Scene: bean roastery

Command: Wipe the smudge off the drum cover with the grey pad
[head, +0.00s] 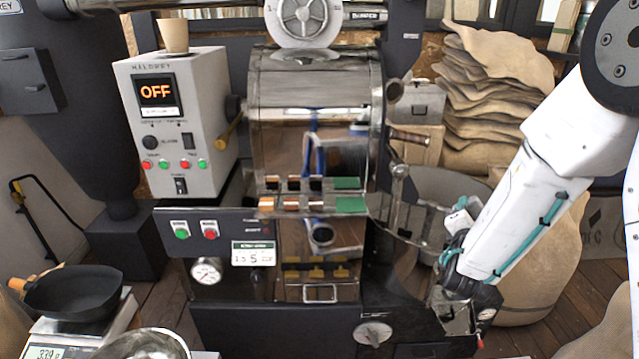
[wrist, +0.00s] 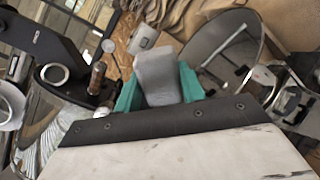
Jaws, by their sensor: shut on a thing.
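The grey pad (wrist: 156,72) is a pale block held between the teal fingers of my gripper (wrist: 158,90) in the wrist view. My gripper is shut on it. In the head view my white arm reaches down from the right, and its end is low, to the right of the roaster and apart from the drum cover. The drum cover (head: 312,88) is the shiny, rounded metal housing in the middle of the head view. Reflections streak its surface, and I cannot make out a smudge among them.
A white control box (head: 178,125) reading OFF stands left of the drum. A round cooling tray (head: 440,185) lies behind my arm's end. Handles stick out at the drum's right side. Folded sacks (head: 495,80) are stacked behind. A scale (head: 80,330) with a black pan stands front left.

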